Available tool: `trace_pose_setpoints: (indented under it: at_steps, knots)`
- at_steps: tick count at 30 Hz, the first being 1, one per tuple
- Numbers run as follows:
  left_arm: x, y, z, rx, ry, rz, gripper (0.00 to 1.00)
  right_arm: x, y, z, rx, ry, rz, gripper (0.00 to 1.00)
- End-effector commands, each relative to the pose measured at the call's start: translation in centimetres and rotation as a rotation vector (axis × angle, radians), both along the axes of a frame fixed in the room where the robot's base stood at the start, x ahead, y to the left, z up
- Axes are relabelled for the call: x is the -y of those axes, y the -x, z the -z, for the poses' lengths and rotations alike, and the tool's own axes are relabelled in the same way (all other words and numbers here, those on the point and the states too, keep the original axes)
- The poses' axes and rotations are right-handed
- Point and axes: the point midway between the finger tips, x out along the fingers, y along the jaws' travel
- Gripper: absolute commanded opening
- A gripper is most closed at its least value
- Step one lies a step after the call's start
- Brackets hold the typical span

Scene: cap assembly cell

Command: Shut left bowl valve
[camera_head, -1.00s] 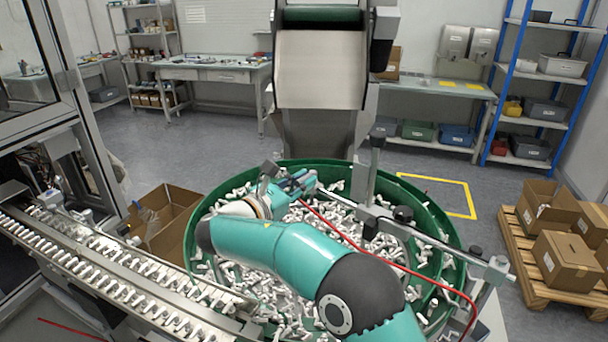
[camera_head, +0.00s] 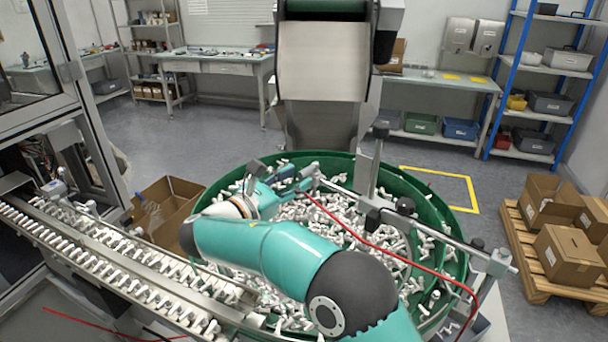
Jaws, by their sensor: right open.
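A green feeder bowl (camera_head: 440,205) full of small white parts fills the middle of the view. My right arm reaches in from the lower right over the bowl. Its gripper (camera_head: 296,184) is open near the bowl's far left side, by the left end of a metal crossbar (camera_head: 440,238). A small grey block (camera_head: 257,168) sits beside the gripper, at the bowl's rim; I cannot tell whether it is the left valve. A red hose (camera_head: 395,259) runs from near the fingers to the right. The valve handle's position cannot be made out. My left gripper is out of view.
A steel chute (camera_head: 322,65) rises behind the bowl. A post (camera_head: 368,172) with clamps stands inside the bowl area. A linear track (camera_head: 110,265) with white parts runs at the left. Cardboard boxes (camera_head: 567,252) sit on a pallet at the right.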

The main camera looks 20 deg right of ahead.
Motion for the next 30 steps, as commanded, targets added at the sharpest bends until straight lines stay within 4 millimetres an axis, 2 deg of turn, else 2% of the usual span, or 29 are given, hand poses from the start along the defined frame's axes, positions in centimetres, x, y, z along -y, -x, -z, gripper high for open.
trace_pose_setpoints:
  at_steps: [1,6,12,17,30]
  knots:
    - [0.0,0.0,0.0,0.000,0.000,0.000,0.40,-1.1,0.5,0.0,-0.001,0.001,-0.005,0.41]
    - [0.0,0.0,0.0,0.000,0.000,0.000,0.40,-4.0,2.4,0.1,0.000,0.001,-0.004,0.41]
    - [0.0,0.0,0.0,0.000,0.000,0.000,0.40,-6.4,3.9,0.1,0.000,0.000,-0.002,0.41]
    - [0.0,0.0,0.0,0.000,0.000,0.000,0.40,-7.0,4.4,0.1,0.000,0.001,0.000,0.41]
    - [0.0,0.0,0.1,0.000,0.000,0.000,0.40,-7.2,4.4,0.1,0.000,0.000,-0.002,0.41]
